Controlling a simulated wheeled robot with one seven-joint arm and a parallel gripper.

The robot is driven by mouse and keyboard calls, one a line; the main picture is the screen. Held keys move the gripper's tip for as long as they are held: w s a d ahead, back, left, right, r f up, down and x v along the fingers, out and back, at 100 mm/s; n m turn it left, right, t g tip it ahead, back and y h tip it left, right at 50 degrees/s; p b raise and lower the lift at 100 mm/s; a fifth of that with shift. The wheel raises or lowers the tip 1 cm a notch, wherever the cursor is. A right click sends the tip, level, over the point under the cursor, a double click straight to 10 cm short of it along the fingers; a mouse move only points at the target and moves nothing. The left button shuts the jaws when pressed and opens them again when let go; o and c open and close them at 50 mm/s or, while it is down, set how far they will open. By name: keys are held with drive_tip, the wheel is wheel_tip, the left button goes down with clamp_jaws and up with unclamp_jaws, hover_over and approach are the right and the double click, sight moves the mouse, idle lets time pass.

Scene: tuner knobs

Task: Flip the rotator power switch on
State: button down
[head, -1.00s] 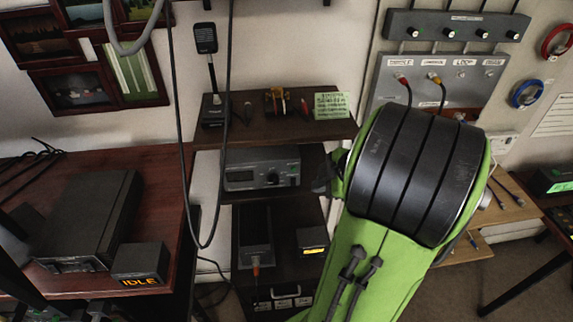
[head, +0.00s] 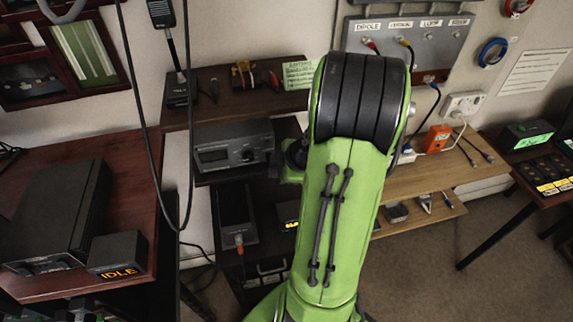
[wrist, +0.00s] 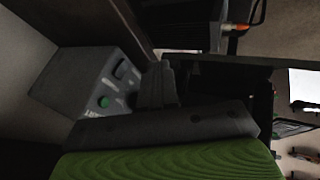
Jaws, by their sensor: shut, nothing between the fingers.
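I cannot make out a marked rotator power switch. In the wrist view a grey box (wrist: 75,80) with green round controls (wrist: 104,102) and pale labels stands left of my gripper (wrist: 160,85). My gripper's dark fingers are shut and empty, close to the box; I cannot tell whether they touch it. A grey unit (head: 232,148) with a display and a knob sits on the middle shelf, left of my arm.
A dark shelf rack (head: 215,90) holds several radio items. A desk (head: 125,205) at the left bears a black unit and an "IDLE" box (head: 118,255). Cables hang in front of the rack. An orange box (head: 436,138) stands beside a wall socket at the right.

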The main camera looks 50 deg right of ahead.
sight(267, 161)
drive_tip(key=w+d, duration=0.1)
drive_tip(key=w+d+p, duration=0.1)
drive_tip(key=w, duration=0.1)
drive_tip(key=shift+d+f, duration=0.15)
drive_tip(key=shift+w+f+b, duration=0.1)
drive_tip(key=shift+b, duration=0.2)
drive_tip(key=shift+w+d+f+b, duration=0.1)
drive_tip(key=shift+w+f+b, duration=0.1)
drive_tip(key=shift+b, duration=0.4)
drive_tip(key=shift+r, duration=0.35)
drive_tip(key=shift+r+p, duration=0.55)
drive_tip(key=shift+r, duration=0.2)
drive_tip(key=shift+f, duration=0.1)
